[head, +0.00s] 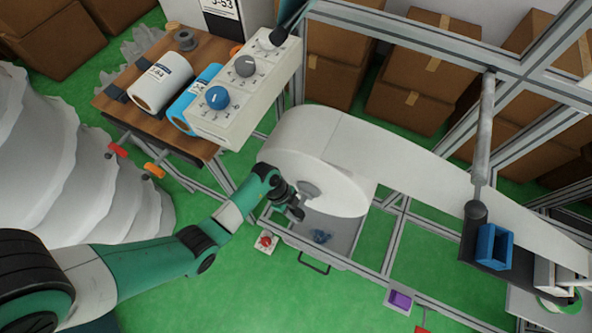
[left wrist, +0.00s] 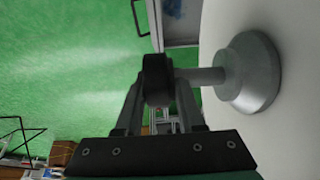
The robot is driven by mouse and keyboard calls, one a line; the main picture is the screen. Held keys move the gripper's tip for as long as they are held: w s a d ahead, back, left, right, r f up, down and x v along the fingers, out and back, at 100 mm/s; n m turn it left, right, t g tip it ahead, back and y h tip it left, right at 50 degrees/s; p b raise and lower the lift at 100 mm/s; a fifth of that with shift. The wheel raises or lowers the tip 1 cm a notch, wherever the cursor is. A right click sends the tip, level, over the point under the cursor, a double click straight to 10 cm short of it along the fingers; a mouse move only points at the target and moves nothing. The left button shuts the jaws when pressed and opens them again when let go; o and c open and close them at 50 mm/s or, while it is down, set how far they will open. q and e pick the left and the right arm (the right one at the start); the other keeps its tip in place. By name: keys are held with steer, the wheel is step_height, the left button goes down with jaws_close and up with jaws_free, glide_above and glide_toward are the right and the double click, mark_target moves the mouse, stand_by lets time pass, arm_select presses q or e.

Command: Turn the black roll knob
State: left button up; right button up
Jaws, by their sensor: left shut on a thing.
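A large white roll (head: 315,160) has a round grey hub (head: 309,189) on its near end face. In the left wrist view this grey hub (left wrist: 250,73) carries a short shaft with a black rounded knob (left wrist: 157,80) at its end. My left gripper (head: 297,211) is in front of the roll's end and shut on the black knob, with a finger on either side of it. In the head view the gripper hides the knob. The knob's turning angle cannot be told. My right gripper is not in view.
A white panel (head: 235,118) with blue (head: 217,97), grey (head: 245,65) and black (head: 279,37) knobs stands behind. A wooden table (head: 125,100) holds other rolls. A grey tray (head: 342,232) lies below the roll; a red button box (head: 265,242) is beside it. Metal framing stands right.

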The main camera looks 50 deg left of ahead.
arm_select(q)
steer(key=shift+s, duration=0.1)
jaws_close()
steer(key=shift+t+h+p, duration=0.4)
steer(key=shift+h+p, duration=0.3)
steer(key=shift+h, duration=0.5)
steer(key=shift+a+f+t+h, duration=0.1)
steer(key=shift+f+t+h, duration=0.05)
steer(key=shift+t+h, duration=0.45)
steer(key=shift+f+h+b, duration=0.1)
steer(key=shift+h+b, duration=0.4)
steer(key=t+h+b, duration=0.1)
steer(key=h+b, duration=0.1)
steer(key=b, duration=0.1)
steer(key=shift+a+f+t+h, duration=0.1)
steer(key=shift+f+t+h, duration=0.05)
steer(key=shift+t+h, duration=0.2)
steer(key=shift+s+r+t+h+b, duration=0.1)
steer(key=shift+r+t+h+b, duration=0.2)
steer(key=shift+h+b, duration=0.65)
steer(key=shift+y+b, duration=0.3)
steer(key=shift+b, duration=0.05)
